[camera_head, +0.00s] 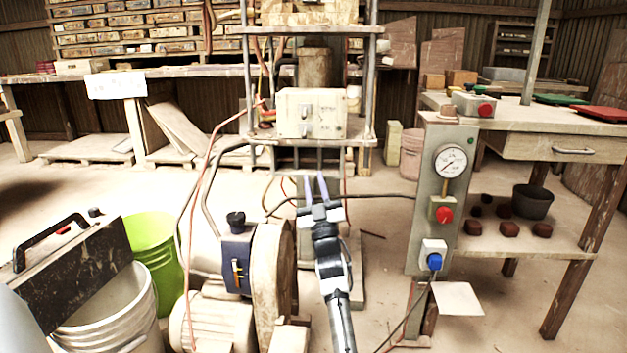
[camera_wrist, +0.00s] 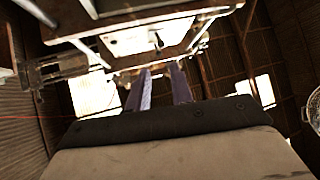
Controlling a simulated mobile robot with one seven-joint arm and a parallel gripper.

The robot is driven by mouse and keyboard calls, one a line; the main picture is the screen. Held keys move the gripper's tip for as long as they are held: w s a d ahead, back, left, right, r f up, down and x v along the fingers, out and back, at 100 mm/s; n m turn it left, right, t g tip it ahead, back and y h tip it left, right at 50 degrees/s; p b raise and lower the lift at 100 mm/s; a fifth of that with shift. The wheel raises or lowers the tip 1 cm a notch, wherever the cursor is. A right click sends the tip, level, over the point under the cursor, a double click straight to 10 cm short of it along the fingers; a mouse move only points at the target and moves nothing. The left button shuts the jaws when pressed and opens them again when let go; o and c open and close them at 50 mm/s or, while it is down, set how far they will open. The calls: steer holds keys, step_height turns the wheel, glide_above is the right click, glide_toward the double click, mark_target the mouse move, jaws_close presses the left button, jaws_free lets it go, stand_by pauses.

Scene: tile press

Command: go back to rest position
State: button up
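My gripper (camera_head: 315,182) is near the middle of the head view, on the end of my raised arm. It is in front of the lower part of the press frame (camera_head: 371,75), below the beige control box (camera_head: 311,113). Its two pale fingers stand apart with nothing between them. In the wrist view the gripper (camera_wrist: 161,82) points toward the underside of a metal frame, and its fingers are also apart and empty. I cannot tell the distance from fingertips to frame.
A motor with a large wheel (camera_head: 272,285) stands left of my arm. A control post (camera_head: 440,200) with a gauge and red and blue buttons is to the right, beside a wooden workbench (camera_head: 560,145). A green bucket (camera_head: 152,250) and white bucket (camera_head: 115,310) are at left. Cables hang around the press.

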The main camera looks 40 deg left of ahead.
steer(key=shift+s+d+f, duration=0.1)
steer(key=shift+f, duration=0.1)
stand_by(0.5)
